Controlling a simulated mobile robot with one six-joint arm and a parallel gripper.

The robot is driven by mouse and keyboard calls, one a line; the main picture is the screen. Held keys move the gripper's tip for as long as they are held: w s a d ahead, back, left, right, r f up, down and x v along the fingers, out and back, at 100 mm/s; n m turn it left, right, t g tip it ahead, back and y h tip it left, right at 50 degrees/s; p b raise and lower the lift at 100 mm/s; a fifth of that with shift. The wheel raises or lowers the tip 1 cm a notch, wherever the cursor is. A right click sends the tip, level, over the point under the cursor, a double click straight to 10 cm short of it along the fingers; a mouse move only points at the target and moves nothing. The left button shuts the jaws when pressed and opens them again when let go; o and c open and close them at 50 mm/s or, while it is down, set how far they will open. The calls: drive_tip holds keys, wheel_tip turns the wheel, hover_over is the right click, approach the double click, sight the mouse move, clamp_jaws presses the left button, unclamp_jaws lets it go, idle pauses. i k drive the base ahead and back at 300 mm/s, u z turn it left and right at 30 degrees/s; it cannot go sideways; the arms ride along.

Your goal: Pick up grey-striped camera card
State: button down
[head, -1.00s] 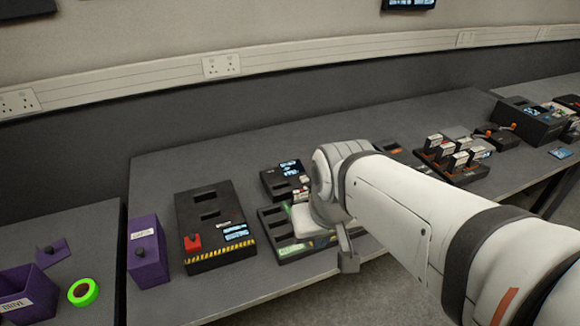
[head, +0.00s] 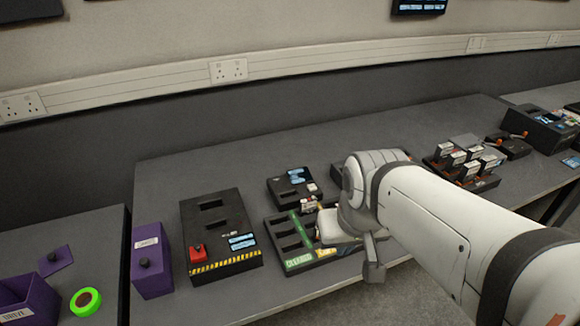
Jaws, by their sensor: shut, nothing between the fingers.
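My gripper (head: 335,226) is at the end of my white arm, over the right part of a black slotted tray (head: 277,240) with green and yellow labels. Its fingertips are mostly hidden, and it appears shut with nothing held. A small card with a white label and red marking (head: 311,203) stands at the tray's back edge, just left of my wrist. Several cards with white labels (head: 462,158) stand in a dark rack (head: 478,184) to the right, beyond my arm. I cannot make out a grey stripe on any card, so I cannot tell which is the grey-striped one.
A black box (head: 218,240) with a red button and hazard stripe stands left of the tray, beside a purple box (head: 151,262). A small black device with a screen (head: 294,184) sits behind the tray. Green tape (head: 86,301) lies on the left table. The bench's back middle is clear.

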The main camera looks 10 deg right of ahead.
sight(307, 205)
drive_tip(key=i, duration=0.45)
drive_tip(key=u, duration=0.5)
drive_tip(key=k, duration=1.35)
drive_tip(key=z, duration=0.5)
drive_tip(key=i, duration=1.5)
drive_tip(key=z, duration=0.1)
